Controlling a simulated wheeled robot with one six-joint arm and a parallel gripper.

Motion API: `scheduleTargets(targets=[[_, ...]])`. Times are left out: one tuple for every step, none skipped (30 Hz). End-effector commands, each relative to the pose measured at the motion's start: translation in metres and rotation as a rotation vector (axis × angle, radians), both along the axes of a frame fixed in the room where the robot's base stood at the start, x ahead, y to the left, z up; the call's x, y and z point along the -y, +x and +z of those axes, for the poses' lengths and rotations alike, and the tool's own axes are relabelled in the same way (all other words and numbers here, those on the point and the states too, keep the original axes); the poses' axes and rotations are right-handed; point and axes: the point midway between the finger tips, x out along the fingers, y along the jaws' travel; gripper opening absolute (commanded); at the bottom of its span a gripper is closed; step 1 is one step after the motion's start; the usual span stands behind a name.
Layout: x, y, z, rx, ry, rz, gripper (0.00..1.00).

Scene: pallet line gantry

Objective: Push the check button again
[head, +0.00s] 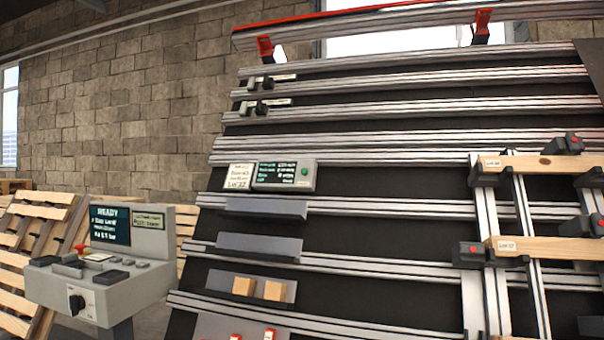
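A grey box (300,180) with a small lit screen (277,173) is mounted on the sloping rail frame. A round green button (305,171) sits at the right end of its face; whether this is the check button I cannot tell, as its marking is too small to read. A white label card (239,177) marked "Lot 22" or similar stands at the box's left. A grey console (105,275) at the lower left also carries buttons, a screen (110,225) reading "READY" and a red knob (81,248). My gripper is not in view.
Wooden bars (545,163) are held by dark clamps on the frame's right side. Two wooden blocks (244,286) sit on a grey ledge below the box. Slatted pallets (28,235) stand behind the console. A red-edged rail (350,12) crosses the top.

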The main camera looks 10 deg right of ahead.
Motion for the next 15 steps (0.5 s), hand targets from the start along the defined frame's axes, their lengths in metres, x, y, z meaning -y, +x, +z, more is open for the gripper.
scheduleTargets(targets=[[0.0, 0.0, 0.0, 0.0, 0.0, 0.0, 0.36], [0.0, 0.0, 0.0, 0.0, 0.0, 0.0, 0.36], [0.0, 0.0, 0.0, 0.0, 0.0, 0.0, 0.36], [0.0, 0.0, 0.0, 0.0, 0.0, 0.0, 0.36], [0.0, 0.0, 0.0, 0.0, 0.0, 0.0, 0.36], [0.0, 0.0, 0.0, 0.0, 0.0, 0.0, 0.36], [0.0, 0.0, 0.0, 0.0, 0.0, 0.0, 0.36], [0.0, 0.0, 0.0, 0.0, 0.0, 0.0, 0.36], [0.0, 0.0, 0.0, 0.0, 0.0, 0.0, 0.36], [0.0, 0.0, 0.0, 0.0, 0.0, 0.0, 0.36], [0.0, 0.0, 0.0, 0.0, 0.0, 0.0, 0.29], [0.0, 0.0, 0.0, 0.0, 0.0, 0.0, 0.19], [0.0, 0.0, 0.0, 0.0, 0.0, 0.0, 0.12], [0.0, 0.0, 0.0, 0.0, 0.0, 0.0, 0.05], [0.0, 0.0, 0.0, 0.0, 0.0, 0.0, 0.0]])
